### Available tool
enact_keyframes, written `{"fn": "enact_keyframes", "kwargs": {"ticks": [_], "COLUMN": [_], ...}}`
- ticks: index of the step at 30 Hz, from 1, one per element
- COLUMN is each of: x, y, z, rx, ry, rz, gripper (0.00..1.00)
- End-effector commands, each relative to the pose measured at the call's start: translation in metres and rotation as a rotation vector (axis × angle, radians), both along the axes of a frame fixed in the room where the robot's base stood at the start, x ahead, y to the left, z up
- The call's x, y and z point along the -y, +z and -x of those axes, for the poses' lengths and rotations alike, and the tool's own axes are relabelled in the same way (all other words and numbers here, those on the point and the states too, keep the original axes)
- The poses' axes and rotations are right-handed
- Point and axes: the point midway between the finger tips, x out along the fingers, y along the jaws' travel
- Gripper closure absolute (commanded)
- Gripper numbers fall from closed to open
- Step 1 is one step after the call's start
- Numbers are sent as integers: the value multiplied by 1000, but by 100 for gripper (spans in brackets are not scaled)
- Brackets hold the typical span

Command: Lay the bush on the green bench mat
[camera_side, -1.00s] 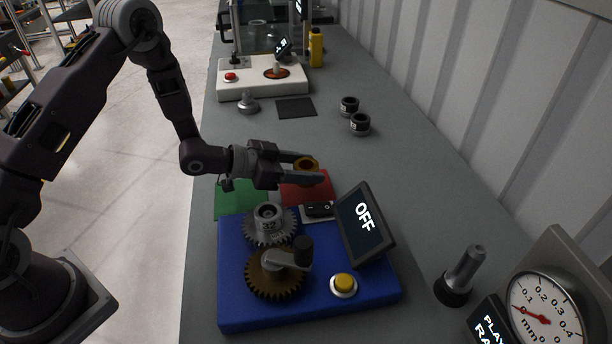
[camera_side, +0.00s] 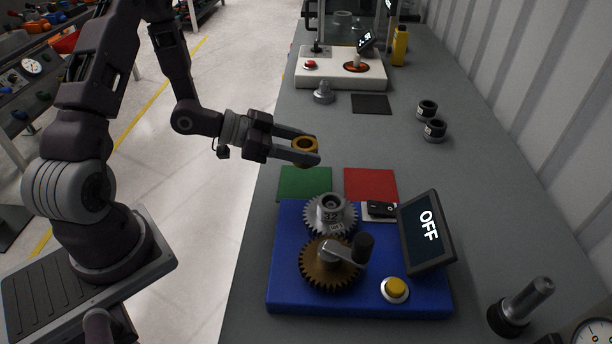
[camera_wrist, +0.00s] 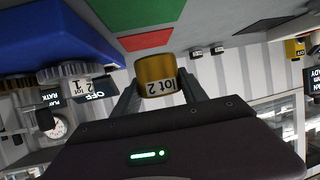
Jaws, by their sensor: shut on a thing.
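The bush is a short brass-coloured ring (camera_side: 305,144) held between the fingertips of my gripper (camera_side: 306,152) in the side view. In the wrist view the bush (camera_wrist: 156,72) shows a white label reading "lot 2". The green bench mat (camera_side: 304,184) lies flat and bare on the bench, left of a red mat (camera_side: 371,185). The green mat also shows in the wrist view (camera_wrist: 113,15).
A blue drive unit (camera_side: 290,296) with two gears, a crank and an "OFF" screen (camera_side: 427,228) stands just in front of the mats. Two dark rings (camera_side: 434,131), a dark pad (camera_side: 371,104) and a white-based station (camera_side: 340,82) are farther back.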

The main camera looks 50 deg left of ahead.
Motion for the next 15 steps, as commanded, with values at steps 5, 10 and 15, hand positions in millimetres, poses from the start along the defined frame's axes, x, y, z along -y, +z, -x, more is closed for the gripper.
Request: {"fn": "enact_keyframes", "kwargs": {"ticks": [5,10,15], "x": [1,0,0], "y": [-29,-61,-65], "z": [-1,-1,-1], "rx": [-1,0,3], "ry": [0,0,1], "rz": [3,1,-1], "gripper": [100,100,100]}}
